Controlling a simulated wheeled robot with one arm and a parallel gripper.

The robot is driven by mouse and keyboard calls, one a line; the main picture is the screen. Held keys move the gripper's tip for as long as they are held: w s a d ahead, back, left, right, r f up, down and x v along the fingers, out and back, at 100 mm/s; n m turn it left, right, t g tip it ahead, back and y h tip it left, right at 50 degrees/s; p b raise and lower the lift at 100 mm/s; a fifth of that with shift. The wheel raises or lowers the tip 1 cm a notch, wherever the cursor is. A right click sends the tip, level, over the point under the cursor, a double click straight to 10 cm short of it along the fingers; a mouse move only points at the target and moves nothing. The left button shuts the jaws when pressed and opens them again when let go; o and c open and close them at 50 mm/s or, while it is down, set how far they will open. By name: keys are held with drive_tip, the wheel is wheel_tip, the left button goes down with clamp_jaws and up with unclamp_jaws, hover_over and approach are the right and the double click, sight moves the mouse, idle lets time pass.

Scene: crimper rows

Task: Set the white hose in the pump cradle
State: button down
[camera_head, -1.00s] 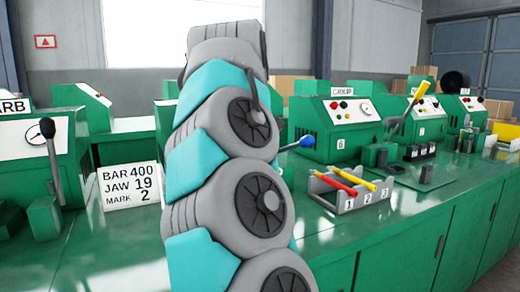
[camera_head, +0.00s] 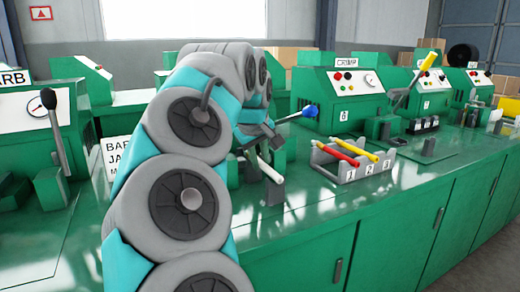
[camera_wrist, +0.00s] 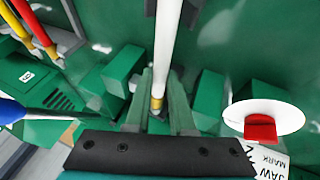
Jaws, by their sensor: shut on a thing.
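The white hose (camera_head: 268,170) shows beyond my arm in the head view, slanting down toward the bench front. In the wrist view the white hose (camera_wrist: 169,40) runs down from the top edge to a brass end (camera_wrist: 157,103). My gripper (camera_wrist: 164,82) is shut on it. In the head view the arm hides part of my gripper. A dark grey upright piece (camera_head: 273,190) is close under the hose's near end; I cannot tell whether they touch. Green blocks (camera_wrist: 209,98) flank the hose. I cannot tell which part is the pump cradle, or whether the hose rests in it.
A grey tray (camera_head: 346,178) with a red and a yellow hose stands to the right. A blue-knobbed lever (camera_head: 308,111) sticks out of the CRIMP machine (camera_head: 335,100). A lettered card (camera_head: 117,155) and a black lever (camera_head: 55,130) stand to the left. The bench front is clear.

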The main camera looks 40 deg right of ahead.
drive_tip(key=shift+f, duration=0.4)
drive_tip(key=c, duration=0.7)
unclamp_jaws()
drive_tip(key=shift+r, duration=0.1)
drive_tip(key=v, duration=0.7)
drive_tip(key=shift+s+a+r, duration=0.1)
drive_tip(key=shift+a+r, duration=0.05)
drive_tip(key=shift+r, duration=0.05)
